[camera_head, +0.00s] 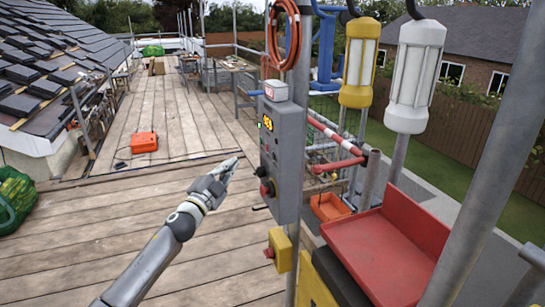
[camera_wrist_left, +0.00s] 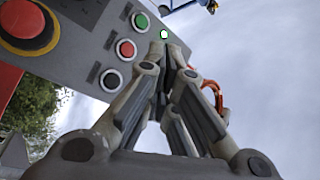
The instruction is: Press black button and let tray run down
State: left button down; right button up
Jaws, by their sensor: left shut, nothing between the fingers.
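The grey control box (camera_head: 283,150) hangs on a scaffold pole, with a lit yellow display on its side. In the left wrist view its panel (camera_wrist_left: 85,55) shows a black button (camera_wrist_left: 111,80), a red button (camera_wrist_left: 126,49), a green button (camera_wrist_left: 141,21) and a large red emergency knob (camera_wrist_left: 25,22). My left gripper (camera_head: 235,162) is shut and empty, left of the box and apart from it. In the left wrist view its closed fingertips (camera_wrist_left: 165,46) appear just beside the panel edge. My right gripper is not in view.
Yellow (camera_head: 359,62) and white (camera_head: 415,75) lamps hang at the right. A yellow box (camera_head: 281,250) sits below the control box. Scaffold poles flank the tray. An orange case (camera_head: 144,142) lies on the plank deck; planks around my left arm are clear.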

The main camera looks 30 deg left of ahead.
aim_at(274, 156)
pick_arm(q)
jog(key=w+d, duration=0.5)
jog(key=w, duration=0.1)
jog(key=shift+w+d+b, duration=0.3)
jog(key=shift+w+d, duration=0.05)
jog(key=shift+d, duration=0.05)
dwell(1.5)
jog(key=shift+w+d, duration=0.25)
jog(key=shift+w, duration=0.05)
